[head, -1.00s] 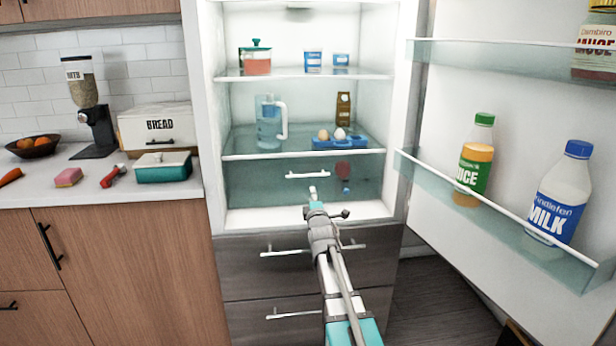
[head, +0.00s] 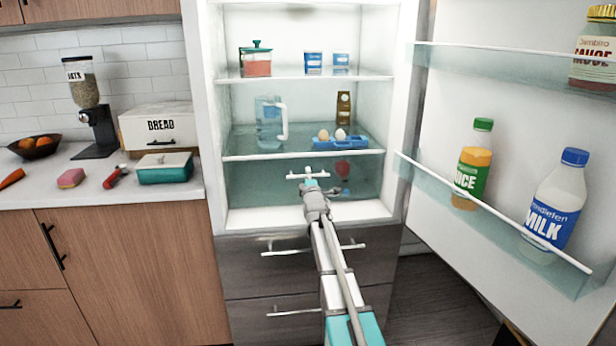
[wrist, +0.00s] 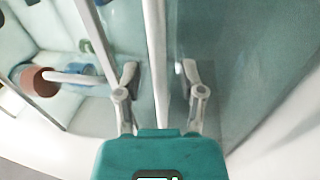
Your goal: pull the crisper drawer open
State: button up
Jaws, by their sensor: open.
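The crisper drawer (head: 255,185) is the clear, greenish bin under the lower fridge shelf. It looks shut. Its short white bar handle (head: 295,176) is on the front; part of it is hidden behind my gripper. My gripper (head: 311,178) is at the handle in the head view, one finger showing just above the bar. In the wrist view my gripper (wrist: 159,75) is open, with one finger on each side of a white bar (wrist: 155,45) that looks like the handle. I cannot tell whether the fingers touch it.
The fridge door (head: 480,230) stands wide open at the right, with a juice bottle (head: 473,165) and a milk bottle (head: 556,205) in its bin. An egg tray (head: 350,143) and a jug (head: 268,122) stand on the shelf above. Dark lower drawers (head: 245,270) are below.

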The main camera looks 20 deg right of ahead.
grip_shut()
dwell(0.3)
dwell(0.3)
